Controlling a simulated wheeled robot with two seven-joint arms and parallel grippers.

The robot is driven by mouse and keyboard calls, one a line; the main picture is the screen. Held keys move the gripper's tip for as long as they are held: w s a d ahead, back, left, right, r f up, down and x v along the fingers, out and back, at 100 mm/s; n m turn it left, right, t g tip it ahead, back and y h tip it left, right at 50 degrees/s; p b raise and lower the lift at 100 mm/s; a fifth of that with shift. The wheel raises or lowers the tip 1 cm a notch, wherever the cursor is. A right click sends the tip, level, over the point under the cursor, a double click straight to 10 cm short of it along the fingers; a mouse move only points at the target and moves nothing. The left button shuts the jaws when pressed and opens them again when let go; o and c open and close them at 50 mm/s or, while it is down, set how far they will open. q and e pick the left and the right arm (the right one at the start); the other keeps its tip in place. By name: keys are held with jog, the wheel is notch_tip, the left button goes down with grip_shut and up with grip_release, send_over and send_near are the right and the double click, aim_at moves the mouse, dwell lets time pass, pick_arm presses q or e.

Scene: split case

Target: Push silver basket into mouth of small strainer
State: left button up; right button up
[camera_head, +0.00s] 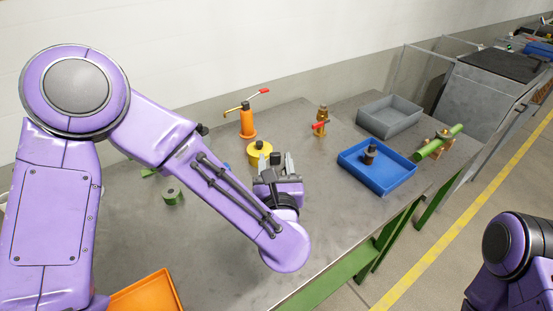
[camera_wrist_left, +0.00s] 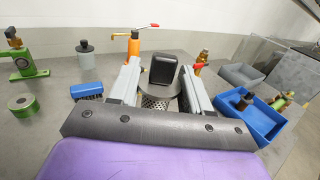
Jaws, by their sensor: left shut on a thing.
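My left gripper (camera_head: 276,168) is low over the middle of the table. In the left wrist view its two grey fingers (camera_wrist_left: 158,83) stand either side of a dark block (camera_wrist_left: 165,62) and a dark disc. A perforated silver basket (camera_wrist_left: 155,103) shows below the disc, between the fingers. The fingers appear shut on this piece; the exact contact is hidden. A yellow round body (camera_head: 258,156) with a dark top stands just behind the gripper in the head view. I cannot tell which thing is the small strainer, and its mouth is not clearly visible. My right gripper is out of view.
An orange pump (camera_head: 247,122) with a red-tipped lever stands behind. A brass valve (camera_head: 321,120), a blue tray (camera_head: 384,181) and a grey tray (camera_head: 389,117) are to the right. A green ring (camera_head: 173,197) lies left. The front table (camera_head: 228,246) has bare space.

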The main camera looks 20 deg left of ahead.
aim_at(278, 171)
pick_arm(q)
jog(key=shift+s+d+r, duration=0.15)
jog(key=shift+s, duration=0.25)
jog(key=shift+w+f+b, duration=0.1)
jog(key=shift+f+b, duration=0.2)
jog(key=shift+b, duration=0.15)
jog(key=w+f+b, duration=0.2)
jog(key=f, duration=0.1)
jog(key=shift+s+f+b, duration=0.15)
jog(key=shift+f+b, duration=0.75)
jog(key=shift+b, duration=0.1)
jog(key=shift+s+f+b, duration=0.25)
jog(key=shift+b, duration=0.15)
jog(key=shift+f, duration=0.25)
jog(key=shift+w+f, duration=0.15)
jog(key=shift+w, duration=0.1)
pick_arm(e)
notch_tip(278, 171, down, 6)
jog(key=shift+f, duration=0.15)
pick_arm(q)
jog(key=shift+s, duration=0.15)
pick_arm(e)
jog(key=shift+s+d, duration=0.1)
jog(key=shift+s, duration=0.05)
